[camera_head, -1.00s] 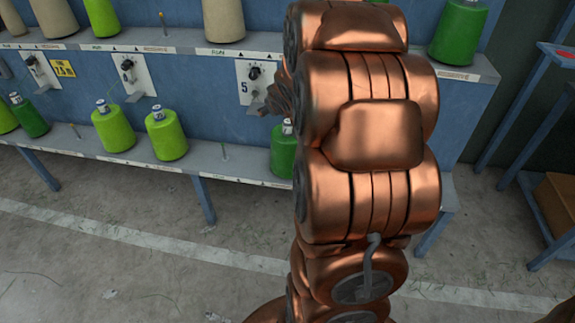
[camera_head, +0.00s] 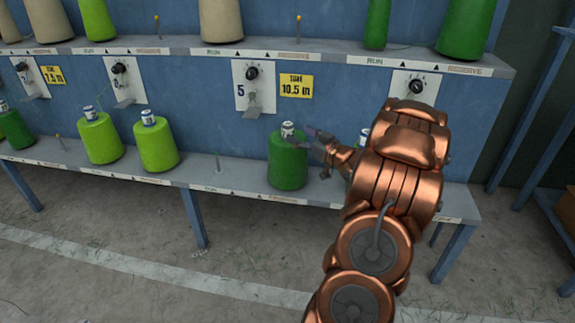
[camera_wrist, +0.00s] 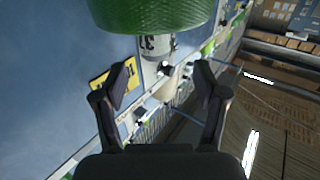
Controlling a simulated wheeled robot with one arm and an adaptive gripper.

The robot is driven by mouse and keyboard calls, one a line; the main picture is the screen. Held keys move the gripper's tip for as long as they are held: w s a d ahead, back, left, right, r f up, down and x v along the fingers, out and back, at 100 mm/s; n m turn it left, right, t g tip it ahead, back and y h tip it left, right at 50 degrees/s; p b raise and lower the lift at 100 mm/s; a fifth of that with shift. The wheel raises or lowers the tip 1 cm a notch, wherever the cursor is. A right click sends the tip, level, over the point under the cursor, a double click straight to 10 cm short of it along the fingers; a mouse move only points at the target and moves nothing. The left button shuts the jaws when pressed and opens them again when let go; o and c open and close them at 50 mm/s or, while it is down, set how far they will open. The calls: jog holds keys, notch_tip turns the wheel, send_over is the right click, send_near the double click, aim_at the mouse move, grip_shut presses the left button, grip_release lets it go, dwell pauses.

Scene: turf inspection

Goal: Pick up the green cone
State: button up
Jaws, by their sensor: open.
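A dark green cone (camera_head: 287,165) with a pale tube top stands upright on the lower shelf, just left of my gripper (camera_head: 318,150) in the head view. In the wrist view the green cone (camera_wrist: 150,14) fills the top edge, with its pale printed tube (camera_wrist: 157,45) pointing down the picture. My gripper (camera_wrist: 165,74) is open, its dark fingers spread and nothing held between them. The tube lies just beyond the fingertips in that view; I cannot tell whether anything touches. Part of another tube top (camera_head: 363,137) shows behind my arm, its body hidden.
Two lime green cones, a left one (camera_head: 99,138) and a right one (camera_head: 156,144), stand on the lower shelf (camera_head: 232,180). Beige and green cones stand on the upper shelf (camera_head: 330,53). A bare peg (camera_head: 217,165) stands left of the dark green cone. Blue frame posts (camera_head: 540,120) rise at right.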

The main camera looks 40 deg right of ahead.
aim_at(292, 130)
jog(key=shift+w+d+f+b, duration=0.15)
jog(key=shift+w+b, duration=0.3)
jog(key=shift+w, duration=0.7)
jog(key=shift+w+d+b, duration=0.2)
jog(key=shift+w+b, duration=0.2)
jog(key=shift+w, duration=0.75)
jog(key=shift+w+d+f+b, duration=0.15)
jog(key=shift+w+b, duration=0.3)
jog(key=shift+w, duration=0.7)
jog(key=shift+c, duration=0.4)
jog(key=shift+r, duration=0.1)
grip_shut()
